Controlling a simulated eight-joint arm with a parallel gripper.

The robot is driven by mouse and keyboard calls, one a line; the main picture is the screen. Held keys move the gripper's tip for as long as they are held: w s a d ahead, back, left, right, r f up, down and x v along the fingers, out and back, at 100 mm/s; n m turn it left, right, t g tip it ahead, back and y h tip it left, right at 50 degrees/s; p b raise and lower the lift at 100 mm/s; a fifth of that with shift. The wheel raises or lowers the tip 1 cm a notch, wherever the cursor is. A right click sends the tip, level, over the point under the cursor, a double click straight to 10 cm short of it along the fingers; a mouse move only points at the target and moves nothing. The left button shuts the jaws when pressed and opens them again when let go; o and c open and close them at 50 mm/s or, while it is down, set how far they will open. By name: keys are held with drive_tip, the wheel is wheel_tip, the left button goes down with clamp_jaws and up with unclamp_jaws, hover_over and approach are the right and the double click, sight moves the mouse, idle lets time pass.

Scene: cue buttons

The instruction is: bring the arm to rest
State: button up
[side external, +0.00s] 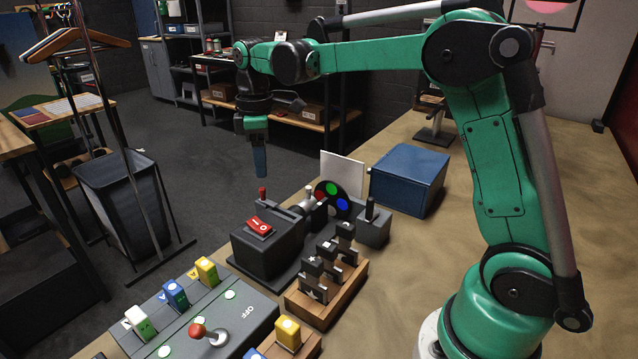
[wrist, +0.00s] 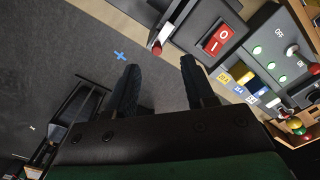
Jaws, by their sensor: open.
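My gripper (side external: 260,163) hangs from the green arm, pointing down, above and behind the dark box with the red rocker switch (side external: 260,226). In the wrist view my gripper (wrist: 158,80) shows two dark fingers spread apart with nothing between them. Below the fingers lies grey floor, with the edge of the work table beside it. The gripper touches nothing that I can see.
A grey button panel (side external: 240,318) with white, blue and yellow blocks stands at the table's front. A wooden holder (side external: 325,305), a disc with coloured spots (side external: 333,201) and a blue box (side external: 409,181) are nearby. A coat rack (side external: 125,150) stands on the left.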

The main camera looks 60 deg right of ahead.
drive_tip(key=shift+s+a+r, duration=0.2)
drive_tip(key=shift+s+r, duration=0.05)
drive_tip(key=shift+s, duration=0.1)
drive_tip(key=s+a+f+m+t, duration=0.1)
drive_tip(key=s+a+m+t, duration=0.1)
drive_tip(key=s, duration=0.4)
drive_tip(key=s+a+f+m+t, duration=0.1)
drive_tip(key=s+a+m+t, duration=0.1)
drive_tip(key=s+m+t, duration=0.3)
drive_tip(key=shift+s+a+m, duration=0.35)
drive_tip(key=shift+s+m, duration=0.65)
